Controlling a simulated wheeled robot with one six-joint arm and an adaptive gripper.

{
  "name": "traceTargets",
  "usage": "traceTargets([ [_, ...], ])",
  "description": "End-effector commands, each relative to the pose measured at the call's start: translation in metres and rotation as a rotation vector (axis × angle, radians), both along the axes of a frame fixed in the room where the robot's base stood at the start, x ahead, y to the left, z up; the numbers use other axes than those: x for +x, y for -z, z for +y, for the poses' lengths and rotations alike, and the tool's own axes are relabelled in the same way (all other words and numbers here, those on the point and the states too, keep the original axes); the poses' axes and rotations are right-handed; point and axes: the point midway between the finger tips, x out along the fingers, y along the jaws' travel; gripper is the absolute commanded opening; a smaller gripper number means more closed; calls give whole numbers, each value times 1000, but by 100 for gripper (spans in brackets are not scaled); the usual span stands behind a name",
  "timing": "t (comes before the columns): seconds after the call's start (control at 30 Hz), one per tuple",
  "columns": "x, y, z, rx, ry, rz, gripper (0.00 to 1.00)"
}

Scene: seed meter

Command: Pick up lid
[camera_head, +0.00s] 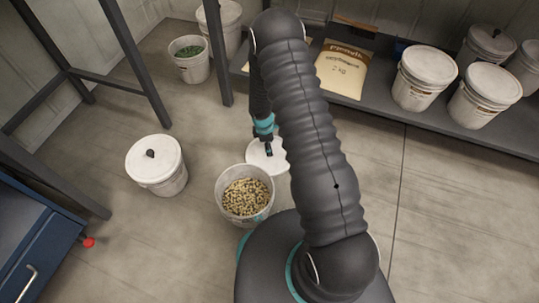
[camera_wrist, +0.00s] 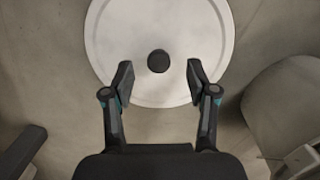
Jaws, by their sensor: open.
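A round white lid (camera_wrist: 160,25) with a dark knob (camera_wrist: 158,61) at its middle fills the upper part of the wrist view. In the head view the lid (camera_head: 262,160) lies on the floor, partly hidden behind my arm. My gripper (camera_wrist: 159,80) is open, with one finger on each side of the knob and the fingertips a little nearer the bottom of the picture. The jaws hold nothing. In the head view my gripper (camera_head: 268,148) points down over the lid; its exact height above it cannot be told.
An open bucket of pellets (camera_head: 245,195) stands beside the lid. A lidded bucket (camera_head: 156,165) stands to the left. A bucket with green contents (camera_head: 189,60) stands at the back. A low shelf (camera_head: 395,105) holds a sack (camera_head: 344,70) and several lidded buckets. A blue cabinet (camera_head: 35,250) is lower left.

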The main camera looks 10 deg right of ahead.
Motion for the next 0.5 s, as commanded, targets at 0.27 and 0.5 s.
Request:
traceTargets([
  [0.27, 1, 38, -2, 0, 0, 1, 58],
  [0.5, 1, 39, -2, 0, -1, -1, 58],
])
